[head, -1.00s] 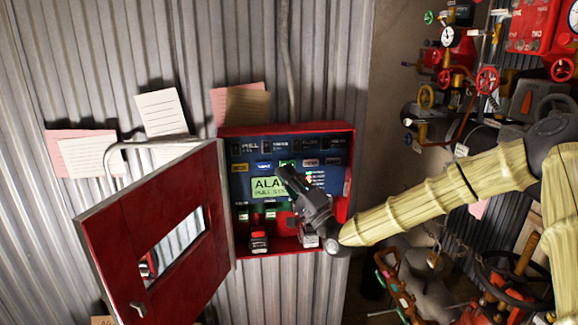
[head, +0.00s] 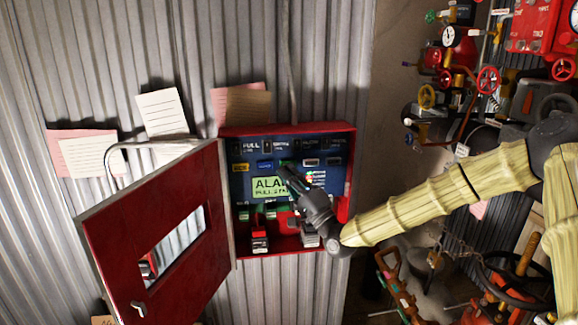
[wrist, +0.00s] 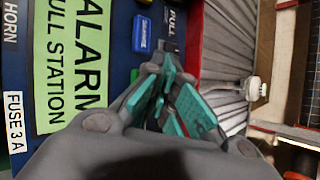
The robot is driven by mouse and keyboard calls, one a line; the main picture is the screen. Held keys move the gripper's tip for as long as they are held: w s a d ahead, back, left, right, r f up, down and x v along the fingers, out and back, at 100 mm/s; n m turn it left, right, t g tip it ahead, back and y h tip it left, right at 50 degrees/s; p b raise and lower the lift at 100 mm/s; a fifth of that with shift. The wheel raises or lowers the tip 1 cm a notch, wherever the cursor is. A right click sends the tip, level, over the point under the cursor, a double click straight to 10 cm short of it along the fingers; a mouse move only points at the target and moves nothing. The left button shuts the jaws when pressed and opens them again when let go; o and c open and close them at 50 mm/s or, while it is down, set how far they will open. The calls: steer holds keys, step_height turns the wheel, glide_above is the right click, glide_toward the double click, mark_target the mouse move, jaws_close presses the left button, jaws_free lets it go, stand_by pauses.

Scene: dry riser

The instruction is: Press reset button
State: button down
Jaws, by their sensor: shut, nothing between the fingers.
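The red alarm box (head: 345,200) is open on the corrugated wall, with a dark blue panel inside. A green label (head: 266,187) reads ALARM PULL STATION. A row of small coloured buttons sits above it, among them a blue button (head: 264,165), which also shows in the wrist view (wrist: 147,33). I cannot read which button is reset. My gripper (head: 284,172) is shut and empty, in front of the panel at the label's upper right. In the wrist view its teal-padded fingers (wrist: 166,68) are together near the blue button; contact cannot be told. My gripper hides part of the panel.
The box's red door (head: 190,265) hangs open to the left. Red-and-black parts (head: 259,236) stand at the box's bottom. Paper notes (head: 162,113) are on the wall above. Valves and gauges (head: 488,80) crowd the right side.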

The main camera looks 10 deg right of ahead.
steer(key=shift+w+b, duration=0.85)
steer(key=shift+w, duration=0.05)
stand_by(1.2)
steer(key=shift+s, duration=0.15)
steer(key=shift+s+b, duration=0.3)
steer(key=shift+s, duration=0.5)
steer(key=shift+s, duration=0.1)
steer(key=shift+s+b, duration=0.45)
steer(key=shift+s, duration=1.95)
